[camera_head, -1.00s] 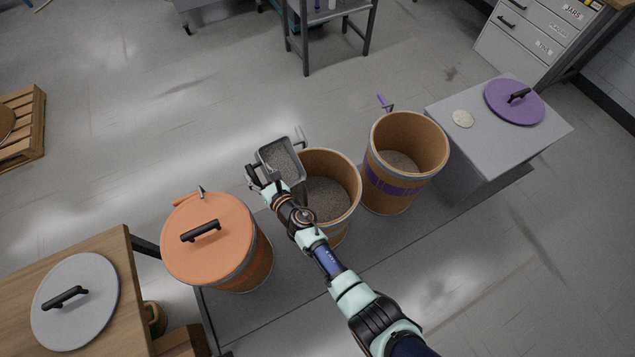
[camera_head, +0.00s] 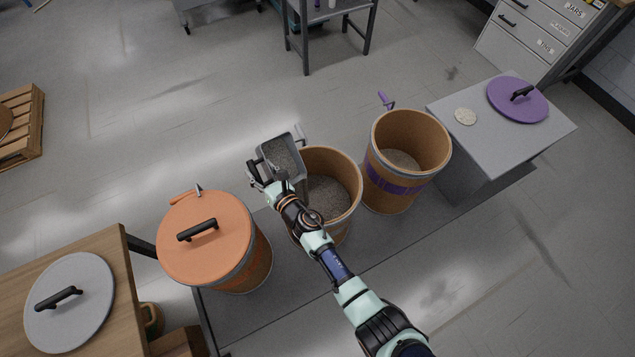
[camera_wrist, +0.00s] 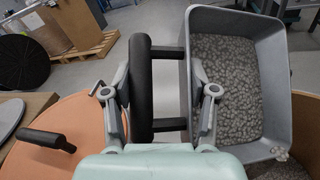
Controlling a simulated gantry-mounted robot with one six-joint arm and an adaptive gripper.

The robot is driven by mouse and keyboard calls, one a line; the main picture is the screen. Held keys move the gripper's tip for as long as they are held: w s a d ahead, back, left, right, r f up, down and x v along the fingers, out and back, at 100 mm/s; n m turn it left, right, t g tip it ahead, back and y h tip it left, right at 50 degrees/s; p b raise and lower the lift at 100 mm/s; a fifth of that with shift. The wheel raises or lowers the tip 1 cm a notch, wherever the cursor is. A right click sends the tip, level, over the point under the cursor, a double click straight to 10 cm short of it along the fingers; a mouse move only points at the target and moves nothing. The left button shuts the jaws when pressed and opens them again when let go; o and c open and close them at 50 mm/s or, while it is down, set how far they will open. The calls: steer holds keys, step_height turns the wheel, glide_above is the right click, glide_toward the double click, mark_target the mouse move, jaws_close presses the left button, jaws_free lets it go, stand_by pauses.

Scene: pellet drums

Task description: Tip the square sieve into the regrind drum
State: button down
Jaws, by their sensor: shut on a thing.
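The square sieve (camera_head: 279,157) is a grey square-sided pan holding grey pellets; it also shows in the wrist view (camera_wrist: 233,90). My gripper (camera_head: 258,179) is shut on the sieve's black handle (camera_wrist: 140,90), with a finger on each side of it. The sieve is held at the left rim of the open middle drum (camera_head: 330,165), which has grey pellets inside. An open drum with a purple band (camera_head: 393,188) stands to its right, with pellets inside. A drum with an orange lid (camera_head: 208,238) stands to its left. No label reading regrind is legible.
A grey lid (camera_head: 88,318) lies on the wooden table at lower left. A grey box (camera_head: 490,130) at right bears a purple lid (camera_head: 503,104) and a pale round thing (camera_head: 466,117).

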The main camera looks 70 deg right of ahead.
steer(key=shift+s+r+m+t+h+b, duration=0.65)
steer(key=shift+s+r+t+b, duration=0.5)
steer(key=shift+b, duration=1.7)
steer(key=shift+s+r+m+t+h+b, duration=0.35)
steer(key=shift+s+b, duration=0.4)
steer(key=shift+b, duration=0.8)
steer(key=shift+s+r+m+t+h+b, duration=0.2)
steer(key=shift+s+r+m+t+b, duration=0.4)
steer(key=shift+b, duration=0.95)
steer(key=shift+s+f+b, duration=0.2)
steer(key=shift+s+b, duration=0.1)
steer(key=shift+s, duration=0.2)
steer(key=shift+s+r+b, duration=0.1)
steer(key=shift+s+b, duration=0.2)
steer(key=shift+b, duration=0.1)
steer(key=shift+s+h+b, duration=0.3)
steer(key=shift+s+h, duration=0.05)
steer(key=shift+h, duration=0.05)
steer(key=shift+s+r+m+t+b, duration=0.2)
steer(key=shift+s+m+t+b, duration=0.15)
steer(key=shift+s+b, duration=0.35)
steer(key=shift+s+h+b, duration=0.2)
steer(key=shift+h+b, duration=0.2)
steer(key=shift+b, duration=0.15)
steer(key=shift+s+d+r+m+t+h+b, duration=0.15)
steer(key=shift+s+m+h+b, duration=0.45)
steer(key=shift+b, duration=1.3)
steer(key=shift+s+a+r+m+t+h+b, duration=0.1)
steer(key=shift+s+m+h+b, duration=0.45)
steer(key=shift+b, duration=1.3)
